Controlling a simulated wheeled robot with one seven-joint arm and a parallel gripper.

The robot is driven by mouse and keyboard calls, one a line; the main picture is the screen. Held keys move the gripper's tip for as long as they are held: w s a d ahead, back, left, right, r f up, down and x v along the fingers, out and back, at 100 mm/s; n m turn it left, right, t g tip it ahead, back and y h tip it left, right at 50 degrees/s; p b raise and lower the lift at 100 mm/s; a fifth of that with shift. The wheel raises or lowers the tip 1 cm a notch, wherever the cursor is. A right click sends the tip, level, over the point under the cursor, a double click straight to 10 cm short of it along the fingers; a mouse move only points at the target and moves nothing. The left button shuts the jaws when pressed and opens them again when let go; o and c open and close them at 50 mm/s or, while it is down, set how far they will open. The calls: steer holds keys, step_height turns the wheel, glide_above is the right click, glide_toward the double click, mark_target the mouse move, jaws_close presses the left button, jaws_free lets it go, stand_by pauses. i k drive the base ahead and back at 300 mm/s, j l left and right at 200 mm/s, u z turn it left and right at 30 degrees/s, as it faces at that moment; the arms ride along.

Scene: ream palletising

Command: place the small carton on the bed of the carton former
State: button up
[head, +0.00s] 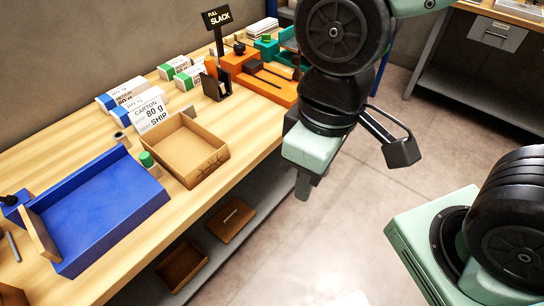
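An open brown carton (188,150) stands upright on the wooden bench, its inside looking empty. Two smaller brown cartons, one (231,219) and another (181,268), sit on the grey shelf under the bench. I cannot tell which of these is the small carton. A blue flat-topped fixture (95,205) with a tan board at its left end lies on the bench; it may be the carton former, with its flat top as the bed. My gripper (304,186) hangs off the bench's front edge, right of the open carton, touching nothing visible. Its finger gap is hidden.
A card sign (151,112) and a green-topped knob (147,159) stand by the open carton. White ream packs (121,93), a dark holder (215,86) and orange fixtures (265,80) line the bench behind. The floor (325,235) right of the bench is clear.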

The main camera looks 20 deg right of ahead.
mark_target(101, 201)
steer(key=i+l, duration=0.2)
steer(key=l, duration=0.2)
steer(key=i+l, duration=0.2)
steer(key=l, duration=0.2)
steer(key=l+u, duration=0.1)
steer(key=u, duration=1.5)
steer(key=i+l, duration=0.05)
